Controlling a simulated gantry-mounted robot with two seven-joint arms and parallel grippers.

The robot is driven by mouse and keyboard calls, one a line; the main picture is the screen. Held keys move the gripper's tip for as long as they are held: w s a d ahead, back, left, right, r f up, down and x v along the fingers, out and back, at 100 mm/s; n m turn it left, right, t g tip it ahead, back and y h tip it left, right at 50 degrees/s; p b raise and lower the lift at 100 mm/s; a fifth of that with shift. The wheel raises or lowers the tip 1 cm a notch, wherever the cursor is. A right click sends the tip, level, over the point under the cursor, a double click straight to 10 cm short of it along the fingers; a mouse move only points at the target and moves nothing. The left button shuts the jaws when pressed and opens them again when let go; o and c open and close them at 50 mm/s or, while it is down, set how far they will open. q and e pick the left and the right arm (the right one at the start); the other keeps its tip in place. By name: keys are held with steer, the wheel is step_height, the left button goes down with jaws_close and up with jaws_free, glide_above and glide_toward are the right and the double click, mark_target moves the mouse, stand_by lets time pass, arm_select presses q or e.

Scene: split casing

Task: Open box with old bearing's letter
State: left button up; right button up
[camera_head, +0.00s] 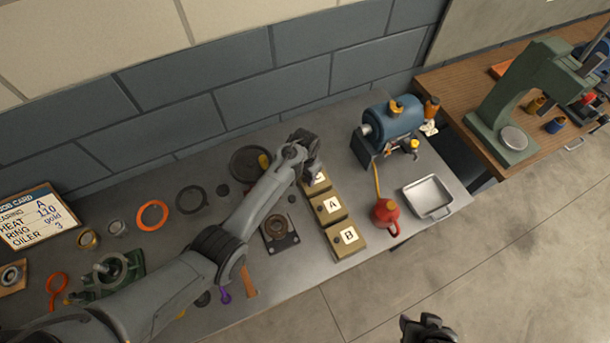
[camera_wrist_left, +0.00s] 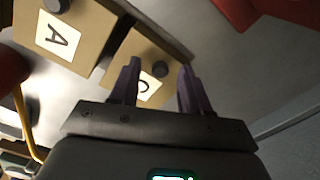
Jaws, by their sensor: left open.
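Three tan boxes with dark knobs stand in a row: box C (camera_head: 318,186), box A (camera_head: 327,206) and box B (camera_head: 346,239). All look closed. My left gripper (camera_head: 314,175) is over box C and partly hides it. In the left wrist view, the open purple fingers (camera_wrist_left: 158,80) are either side of box C's (camera_wrist_left: 125,58) knob and label; contact cannot be told. Box A (camera_wrist_left: 90,30) is beside it. A bearing (camera_head: 276,227) sits on a dark plate left of the boxes; no letter is readable on it. My right gripper (camera_head: 428,328) is at the bottom edge, its jaws unclear.
A job card (camera_head: 38,215) stands at the far left, listing bearing, heat, ring and oiler. A red oil can (camera_head: 386,213), a metal tray (camera_head: 427,198) and a blue machine (camera_head: 392,120) are right of the boxes. My left arm spans the bench's left part.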

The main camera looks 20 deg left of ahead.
arm_select(q)
jaws_close()
stand_by(0.3)
steer(key=shift+r, duration=0.1)
